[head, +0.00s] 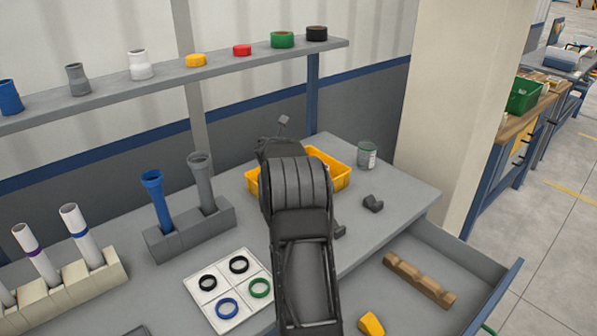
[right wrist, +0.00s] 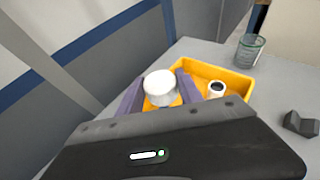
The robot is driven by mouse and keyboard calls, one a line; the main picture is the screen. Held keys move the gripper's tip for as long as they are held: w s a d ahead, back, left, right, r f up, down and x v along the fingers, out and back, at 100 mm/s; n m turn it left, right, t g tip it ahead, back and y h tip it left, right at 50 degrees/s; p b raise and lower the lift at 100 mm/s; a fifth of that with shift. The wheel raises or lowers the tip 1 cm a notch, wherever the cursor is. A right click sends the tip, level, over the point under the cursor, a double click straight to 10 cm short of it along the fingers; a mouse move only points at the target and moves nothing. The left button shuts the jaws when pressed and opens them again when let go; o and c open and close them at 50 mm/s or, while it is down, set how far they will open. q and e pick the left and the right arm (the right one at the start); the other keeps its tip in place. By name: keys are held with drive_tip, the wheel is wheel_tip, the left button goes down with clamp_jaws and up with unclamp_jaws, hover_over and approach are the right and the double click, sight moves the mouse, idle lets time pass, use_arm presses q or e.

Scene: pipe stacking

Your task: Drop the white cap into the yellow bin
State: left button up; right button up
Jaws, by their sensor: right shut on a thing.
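The white cap (right wrist: 160,86) is held between the two fingers of my right gripper (right wrist: 160,92) in the right wrist view. My right gripper is shut on it. The yellow bin (right wrist: 208,74) is just behind and to the right of the cap there, and the cap overlaps its left part in the picture. I cannot tell how high the cap is. In the head view the bin (head: 335,168) stands at the back of the table, partly hidden by my right arm, which also hides the cap. My left gripper is not in view.
A white piece with a dark opening (right wrist: 216,90) lies in the bin. A glass jar (head: 366,155) and a dark grey piece (head: 373,203) stand right of it. Left are a grey pipe holder (head: 190,238) and a white tray (head: 203,306) with rings. An open drawer (head: 455,263) is front right.

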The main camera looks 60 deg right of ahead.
wheel_tip(320, 180, down, 6)
drive_tip(key=b, duration=0.1)
drive_tip(key=shift+f+b, duration=0.15)
drive_tip(key=shift+b, duration=0.25)
wheel_tip(320, 180, down, 4)
drive_tip(key=shift+r, duration=0.15)
idle(0.4)
drive_tip(key=shift+f+b, duration=0.4)
drive_tip(key=shift+b, duration=0.35)
drive_tip(key=o, duration=1.3)
